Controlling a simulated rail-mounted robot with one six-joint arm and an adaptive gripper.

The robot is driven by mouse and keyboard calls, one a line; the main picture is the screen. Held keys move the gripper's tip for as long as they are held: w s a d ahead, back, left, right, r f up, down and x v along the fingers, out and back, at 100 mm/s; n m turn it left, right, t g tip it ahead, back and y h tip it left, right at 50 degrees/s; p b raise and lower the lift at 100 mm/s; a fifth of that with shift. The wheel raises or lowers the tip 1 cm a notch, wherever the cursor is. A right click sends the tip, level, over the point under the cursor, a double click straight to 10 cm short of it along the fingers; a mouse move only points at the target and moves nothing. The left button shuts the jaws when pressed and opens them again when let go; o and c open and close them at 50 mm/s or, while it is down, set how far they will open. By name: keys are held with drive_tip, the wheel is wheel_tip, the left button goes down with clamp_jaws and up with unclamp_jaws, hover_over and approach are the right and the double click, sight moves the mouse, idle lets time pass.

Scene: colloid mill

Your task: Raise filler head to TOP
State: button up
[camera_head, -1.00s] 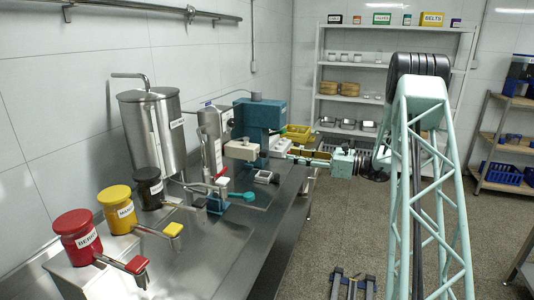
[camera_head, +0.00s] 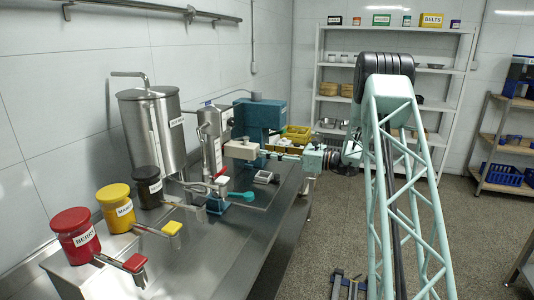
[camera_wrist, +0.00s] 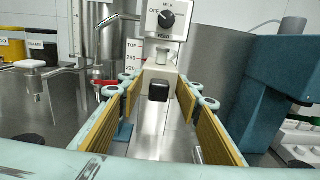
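The filler head is a pale block (camera_head: 240,150) on the filler at the back of the steel bench. In the wrist view its grey-white lower part (camera_wrist: 160,62) ends in a dark square tip (camera_wrist: 158,91). A scale marked TOP, 280 and 220 (camera_wrist: 133,57) stands just left of it. My gripper (camera_wrist: 158,105) is open, with yellow-padded fingers on either side of the picture. The dark tip appears between the fingers, with gaps on both sides; I cannot tell its exact depth. In the head view my gripper (camera_head: 275,155) is right of the filler head, level with it.
A blue machine (camera_head: 262,116) stands close behind and also shows at right in the wrist view (camera_wrist: 262,85). A white control box with a MILK knob (camera_wrist: 166,18) is above the tip. A steel tank (camera_head: 150,130) and red, yellow and dark jars line the bench's left.

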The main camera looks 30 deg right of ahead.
drive_tip(key=shift+w+a, duration=0.3)
drive_tip(key=shift+c, duration=0.3)
clamp_jaws()
drive_tip(key=shift+r+p, duration=0.85)
drive_tip(key=shift+r, duration=1.15)
drive_tip(key=shift+o, duration=0.3)
unclamp_jaws()
drive_tip(key=shift+r, duration=0.1)
drive_tip(key=shift+d, duration=0.1)
